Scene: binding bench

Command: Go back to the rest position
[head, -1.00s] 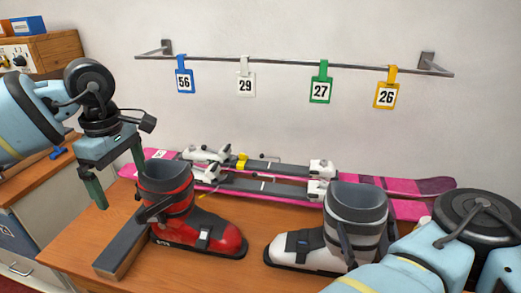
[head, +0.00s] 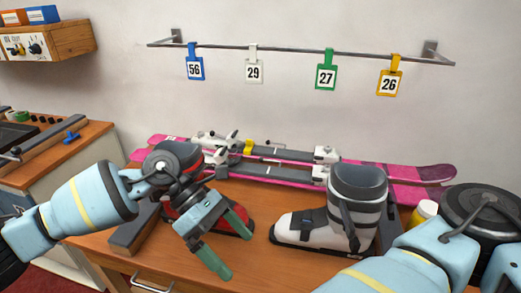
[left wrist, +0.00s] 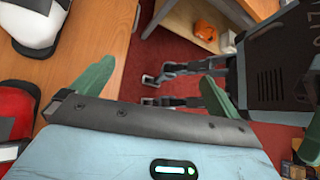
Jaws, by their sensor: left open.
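My left gripper (head: 229,248) is open and empty in the head view. It hangs in front of the red ski boot (head: 208,216) and hides much of it, fingers pointing down and right over the front of the bench (head: 275,268). In the left wrist view, my left gripper's fingers (left wrist: 166,80) are spread with nothing between them. The red boot (left wrist: 14,118) and the white boot (left wrist: 40,22) show at that view's left edge. My right arm comes in at the lower right of the head view, but its gripper is out of sight.
The white boot (head: 300,228) stands right of my left gripper. Pink skis (head: 400,178) lie behind the boots. A rail (head: 300,50) on the wall holds several number tags. Red floor (left wrist: 190,62) shows beyond the bench edge.

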